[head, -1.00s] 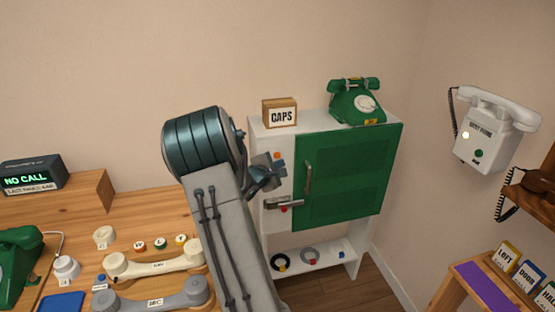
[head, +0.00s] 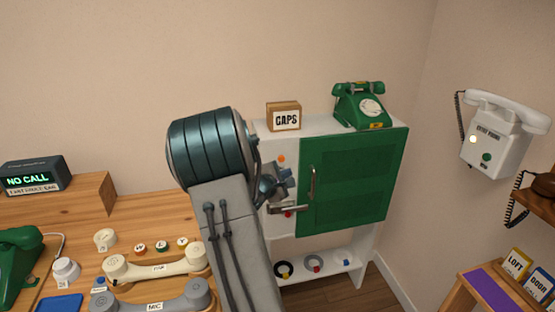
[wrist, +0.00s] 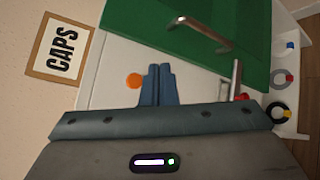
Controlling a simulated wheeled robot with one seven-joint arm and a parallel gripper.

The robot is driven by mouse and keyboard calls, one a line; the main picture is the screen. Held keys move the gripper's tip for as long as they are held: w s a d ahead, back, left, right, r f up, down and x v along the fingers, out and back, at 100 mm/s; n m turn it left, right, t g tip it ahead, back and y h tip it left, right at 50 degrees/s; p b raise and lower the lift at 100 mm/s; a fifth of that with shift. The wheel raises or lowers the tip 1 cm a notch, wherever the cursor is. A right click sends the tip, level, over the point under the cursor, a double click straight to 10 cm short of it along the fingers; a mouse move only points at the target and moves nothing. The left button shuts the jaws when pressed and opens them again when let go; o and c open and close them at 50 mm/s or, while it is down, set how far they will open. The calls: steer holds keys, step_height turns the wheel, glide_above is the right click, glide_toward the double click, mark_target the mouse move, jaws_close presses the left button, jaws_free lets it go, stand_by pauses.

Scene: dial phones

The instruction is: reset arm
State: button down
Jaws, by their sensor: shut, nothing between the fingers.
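My arm rises in the middle of the head view, and my gripper (head: 277,186) is partly hidden behind it, in front of the white cabinet's left side. In the wrist view my gripper (wrist: 159,70) shows two blue fingers side by side with no gap, holding nothing. An orange dot (wrist: 134,81) on the white cabinet face is just left of the fingertips. The cabinet's green door (head: 355,180) is closed, with a vertical handle (head: 312,183). A horizontal metal lever (head: 290,209) is below my gripper in the head view.
A CAPS box (head: 284,116) and a green dial phone (head: 360,106) stand on the cabinet. A white wall phone (head: 495,133) hangs at right. A wooden desk at left holds a cream handset (head: 155,266), a grey handset (head: 150,298) and a NO CALL display (head: 32,177).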

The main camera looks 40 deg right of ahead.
steer(key=s+a+r+m+y+p, duration=0.1)
steer(key=s+a+y, duration=0.4)
steer(key=a, duration=0.8)
steer(key=s+a+r+m+g+y+p, duration=0.1)
steer(key=s+a+r+m+y, duration=0.2)
steer(key=a, duration=1.1)
steer(key=s+a+r+m+y+p, duration=0.1)
steer(key=s+a+r+m+y, duration=0.1)
steer(key=s+a+m+y, duration=0.4)
steer(key=s+a, duration=0.5)
steer(key=a, duration=0.2)
steer(key=shift+s+a+g+y, duration=0.3)
steer(key=shift+s+g+y, duration=0.05)
steer(key=shift+g+y, duration=0.05)
steer(key=shift+r, duration=0.1)
